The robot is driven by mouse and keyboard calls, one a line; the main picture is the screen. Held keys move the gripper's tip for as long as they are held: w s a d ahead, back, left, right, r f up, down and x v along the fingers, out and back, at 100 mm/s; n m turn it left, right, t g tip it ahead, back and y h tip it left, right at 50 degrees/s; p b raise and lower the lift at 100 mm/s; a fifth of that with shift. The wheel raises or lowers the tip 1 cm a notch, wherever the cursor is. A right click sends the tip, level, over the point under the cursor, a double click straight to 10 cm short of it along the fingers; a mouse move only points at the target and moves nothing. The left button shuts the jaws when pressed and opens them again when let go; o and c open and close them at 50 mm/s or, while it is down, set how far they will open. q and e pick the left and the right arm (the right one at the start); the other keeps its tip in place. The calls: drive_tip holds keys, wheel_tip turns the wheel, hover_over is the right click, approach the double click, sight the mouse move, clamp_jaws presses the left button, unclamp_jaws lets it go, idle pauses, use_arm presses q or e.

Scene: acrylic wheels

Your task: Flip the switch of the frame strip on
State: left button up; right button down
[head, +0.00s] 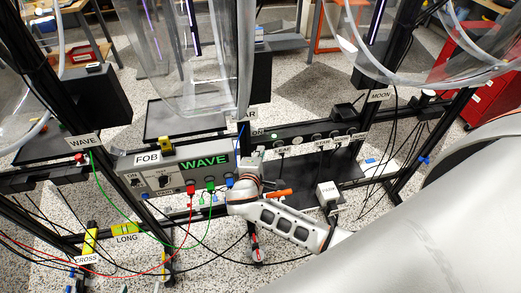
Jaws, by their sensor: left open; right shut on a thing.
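The frame strip (300,136) is a dark bar across the frame, right of centre. A label reading ON stands near its left end, beside a small green light (274,135). Several plugs and labels sit along it. I cannot make out the switch lever's position. A white arm link reaches in from the right, and my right gripper (250,165) appears at its end, just below the strip's left end. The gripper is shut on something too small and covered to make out. I cannot tell whether it touches the strip. My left gripper is not in view.
A grey control box labelled FOB and WAVE (205,161), with red, green and blue plugs, stands close left of my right gripper. Loose cables hang below it. Clear acrylic wheels (190,60) rise behind.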

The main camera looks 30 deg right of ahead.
drive_tip(key=shift+w+r, duration=0.1)
drive_tip(key=shift+r, duration=0.05)
drive_tip(key=c, duration=2.2)
unclamp_jaws()
drive_tip(key=v, duration=1.2)
